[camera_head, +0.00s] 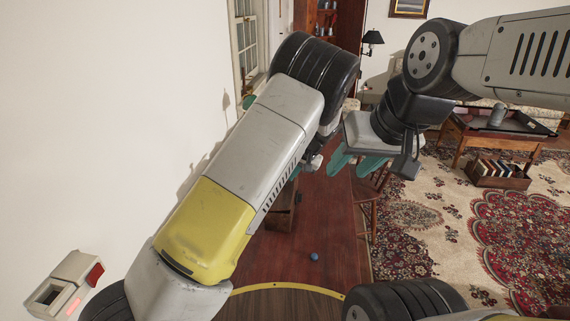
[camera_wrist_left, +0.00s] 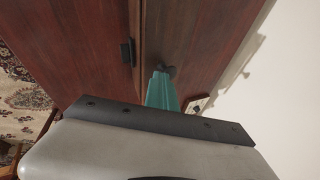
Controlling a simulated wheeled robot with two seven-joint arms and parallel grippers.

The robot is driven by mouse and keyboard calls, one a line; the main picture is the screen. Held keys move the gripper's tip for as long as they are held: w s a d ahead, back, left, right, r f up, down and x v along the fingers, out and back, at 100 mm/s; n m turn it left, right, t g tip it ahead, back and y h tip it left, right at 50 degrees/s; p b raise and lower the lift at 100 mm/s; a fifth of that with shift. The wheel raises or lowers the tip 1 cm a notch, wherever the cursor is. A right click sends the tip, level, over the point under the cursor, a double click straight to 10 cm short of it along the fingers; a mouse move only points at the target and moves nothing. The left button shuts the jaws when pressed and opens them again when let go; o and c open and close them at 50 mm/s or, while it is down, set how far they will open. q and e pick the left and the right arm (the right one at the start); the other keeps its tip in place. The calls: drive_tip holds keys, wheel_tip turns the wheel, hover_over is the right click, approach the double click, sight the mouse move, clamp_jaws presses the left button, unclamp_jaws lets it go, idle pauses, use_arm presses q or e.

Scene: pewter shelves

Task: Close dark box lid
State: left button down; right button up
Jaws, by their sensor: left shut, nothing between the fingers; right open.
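A dark brown wooden box (camera_head: 281,213) stands on the red-brown tabletop, in the head view. My left arm covers much of it, and I cannot tell how its lid stands. My left gripper (camera_head: 297,171) is mostly hidden behind my left arm, near and above the box. In the left wrist view its teal fingers (camera_wrist_left: 161,90) are shut and empty, over dark reddish wood. My right gripper (camera_head: 356,164) is open and empty, to the right of the left one, with its teal fingers pointing down.
A small blue ball (camera_head: 314,257) lies on the tabletop (camera_head: 335,235). A white wall (camera_head: 100,120) bounds the left side. A wooden chair (camera_head: 371,203) stands at the table's right edge. A patterned rug (camera_head: 500,230) and a crate of books (camera_head: 497,174) are further right.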

use_arm(q)
drive_tip(key=shift+d+f, duration=0.35)
drive_tip(key=shift+f, duration=0.1)
idle(0.5)
